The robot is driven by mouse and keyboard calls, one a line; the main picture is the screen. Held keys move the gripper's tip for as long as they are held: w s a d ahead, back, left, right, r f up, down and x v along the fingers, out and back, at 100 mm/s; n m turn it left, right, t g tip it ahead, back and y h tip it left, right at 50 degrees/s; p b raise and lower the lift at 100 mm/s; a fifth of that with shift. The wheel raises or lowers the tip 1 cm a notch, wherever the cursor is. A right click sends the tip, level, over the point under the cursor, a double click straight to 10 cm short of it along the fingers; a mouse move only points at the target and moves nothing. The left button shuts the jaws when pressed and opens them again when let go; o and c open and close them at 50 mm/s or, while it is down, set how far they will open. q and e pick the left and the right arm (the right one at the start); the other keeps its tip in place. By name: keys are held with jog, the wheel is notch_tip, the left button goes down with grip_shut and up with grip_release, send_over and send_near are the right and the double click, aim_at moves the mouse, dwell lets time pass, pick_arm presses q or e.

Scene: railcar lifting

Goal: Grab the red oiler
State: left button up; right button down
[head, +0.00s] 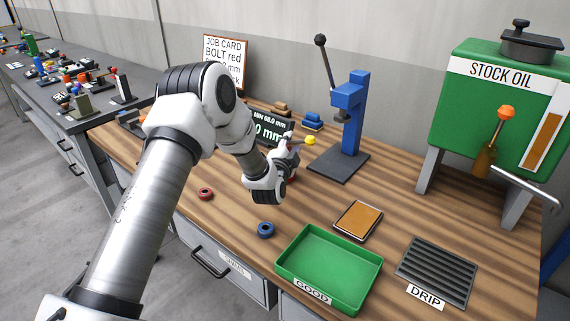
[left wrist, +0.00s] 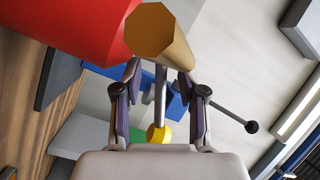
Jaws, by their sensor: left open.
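The red oiler (left wrist: 75,25) fills the top left of the left wrist view, very close to the camera. A tan cone (left wrist: 158,35) joins a thin grey spout that ends in a yellow tip (left wrist: 158,134). My left gripper (left wrist: 161,80) is open, and the spout shows between its two fingers; I cannot tell whether they touch it. In the head view my left gripper (head: 291,153) is low over the bench, beside the yellow tip (head: 310,140). My arm and gripper hide most of the oiler there. My right gripper is not in view.
A blue press (head: 353,110) with a lever stands just behind. A green STOCK OIL tank (head: 460,100) is at right. A green GOOD tray (head: 290,262), a DRIP grate (head: 437,270), an orange pad (head: 358,220), and red (head: 205,194) and blue (head: 265,229) rings lie in front.

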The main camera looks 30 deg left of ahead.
pick_arm(q)
grip_shut()
jog(key=shift+r, duration=0.1)
